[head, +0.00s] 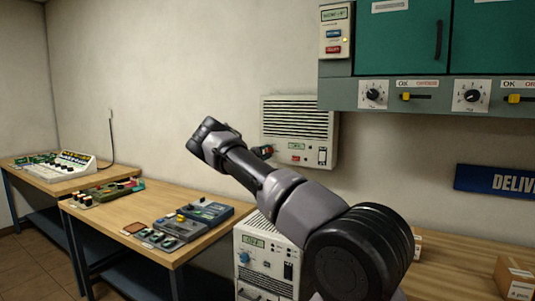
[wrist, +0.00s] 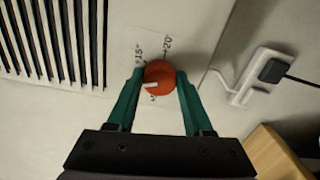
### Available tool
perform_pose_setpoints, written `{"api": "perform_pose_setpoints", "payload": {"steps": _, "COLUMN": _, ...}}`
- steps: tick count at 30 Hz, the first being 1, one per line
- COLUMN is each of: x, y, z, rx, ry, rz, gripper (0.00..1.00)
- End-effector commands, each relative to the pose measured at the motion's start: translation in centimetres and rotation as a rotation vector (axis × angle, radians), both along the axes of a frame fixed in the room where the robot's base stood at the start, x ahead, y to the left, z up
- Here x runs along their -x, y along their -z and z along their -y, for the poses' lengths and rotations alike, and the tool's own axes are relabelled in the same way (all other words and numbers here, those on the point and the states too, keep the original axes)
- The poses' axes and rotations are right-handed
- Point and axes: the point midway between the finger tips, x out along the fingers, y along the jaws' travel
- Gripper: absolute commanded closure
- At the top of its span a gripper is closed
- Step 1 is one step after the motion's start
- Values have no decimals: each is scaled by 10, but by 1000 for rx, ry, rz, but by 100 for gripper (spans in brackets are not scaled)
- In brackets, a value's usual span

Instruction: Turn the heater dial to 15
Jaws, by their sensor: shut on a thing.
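The heater (head: 299,121) is a white wall unit with a dark slatted grille, a small green display and switches below it. My arm crosses in front of its lower left part. In the wrist view the red-orange heater dial (wrist: 160,73) sits beside the grille. My gripper (wrist: 160,76) has its green fingers on either side of the dial and is shut on it. The dial's white pointer faces lower left in this view. Marks reading 15° and 20° stand above the dial, upper left and upper right. A mark below it is partly hidden.
A white wall socket (wrist: 247,75) with a black plug is right of the dial. Wooden benches (head: 78,180) with devices stand at left. A white cabinet (head: 262,262) stands below the heater. A grey-green panel (head: 420,92) with knobs hangs at upper right.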

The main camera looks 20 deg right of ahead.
Motion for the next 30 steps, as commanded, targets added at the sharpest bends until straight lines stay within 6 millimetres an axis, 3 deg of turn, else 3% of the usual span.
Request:
{"api": "perform_pose_setpoints", "payload": {"steps": 18, "x": 1, "y": 4, "z": 0, "rx": -354, "ry": 2, "rz": 449, "gripper": 100}}
{"api": "perform_pose_setpoints", "payload": {"steps": 30, "x": 0, "y": 5, "z": 0, "rx": -503, "ry": 3, "rz": 641, "gripper": 100}}
